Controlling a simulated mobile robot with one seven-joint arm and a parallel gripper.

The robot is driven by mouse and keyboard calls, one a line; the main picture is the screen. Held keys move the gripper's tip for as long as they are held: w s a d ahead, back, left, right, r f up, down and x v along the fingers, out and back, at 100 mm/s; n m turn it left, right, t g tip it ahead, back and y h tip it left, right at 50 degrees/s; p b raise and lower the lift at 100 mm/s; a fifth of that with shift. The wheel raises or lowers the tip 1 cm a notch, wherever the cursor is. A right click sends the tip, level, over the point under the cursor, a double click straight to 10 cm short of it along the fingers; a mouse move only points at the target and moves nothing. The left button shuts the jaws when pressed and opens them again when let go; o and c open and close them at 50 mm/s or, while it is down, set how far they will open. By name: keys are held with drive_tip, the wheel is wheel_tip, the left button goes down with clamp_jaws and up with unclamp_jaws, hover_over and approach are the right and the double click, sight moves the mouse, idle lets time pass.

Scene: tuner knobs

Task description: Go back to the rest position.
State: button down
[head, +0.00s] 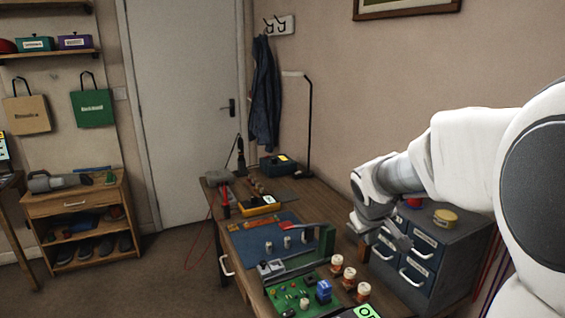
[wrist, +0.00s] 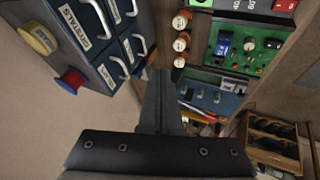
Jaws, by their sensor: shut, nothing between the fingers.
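My gripper (head: 402,242) is in front of the grey drawer cabinet (head: 465,250), above the right side of the workbench. Its fingers are together and hold nothing. In the wrist view the dark shut fingers (wrist: 158,100) point up the picture, between the cabinet's drawers on the left and the bench items on the right. The head view is too small to tell whether the gripper touches the cabinet.
The green circuit board (head: 292,296) and several orange-and-white jars (head: 349,278) stand on the bench near my arm. A blue mat (head: 262,240) lies behind. A yellow spool (head: 445,217) sits on the cabinet. A lamp (head: 309,125) stands at the back.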

drive_tip(key=s+a+r+m+y+p, duration=0.1)
drive_tip(key=s+a+r, duration=0.1)
drive_tip(key=s, duration=0.6)
drive_tip(key=s+a+r+m+y+p, duration=0.1)
drive_tip(key=s+a+r, duration=0.2)
drive_tip(key=s, duration=0.6)
drive_tip(key=s+a+r+m+y+p, duration=0.1)
drive_tip(key=s+a+r+p, duration=0.1)
drive_tip(key=s, duration=0.6)
drive_tip(key=shift+s+a+r, duration=0.2)
drive_tip(key=shift+a+r, duration=0.35)
drive_tip(key=shift+r, duration=0.2)
drive_tip(key=c, duration=1.5)
unclamp_jaws()
drive_tip(key=shift+c, duration=0.2)
